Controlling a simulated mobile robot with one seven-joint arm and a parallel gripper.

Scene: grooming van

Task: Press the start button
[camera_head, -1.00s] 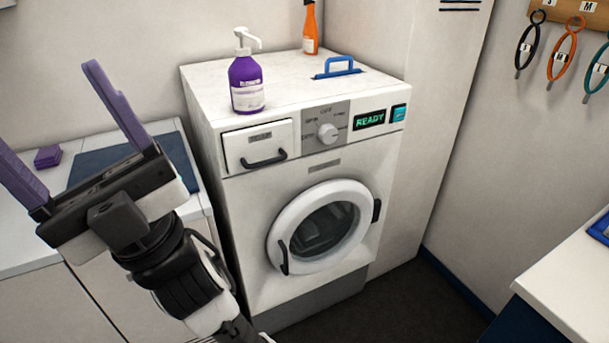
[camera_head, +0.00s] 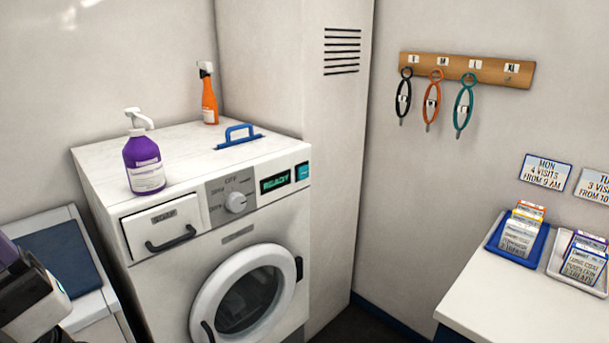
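The white washing machine (camera_head: 150,260) stands left of centre. Its panel has a grey dial (camera_head: 235,202), a green-lit display (camera_head: 275,182) reading READY, and a teal square button (camera_head: 302,171) at the right end. The round door (camera_head: 245,297) looks shut, and the drawer (camera_head: 160,228) at the panel's left is shut. My gripper (camera_head: 8,252) shows only in part at the left edge, well left of the button and touching nothing visible. Its fingers are mostly cut off by the picture edge.
A purple pump bottle (camera_head: 143,165), an orange spray bottle (camera_head: 208,98) and a blue handle (camera_head: 238,136) are on the machine's top. A tall white cabinet (camera_head: 330,150) stands behind right. A counter (camera_head: 500,290) with trays is at right. The space before the panel is clear.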

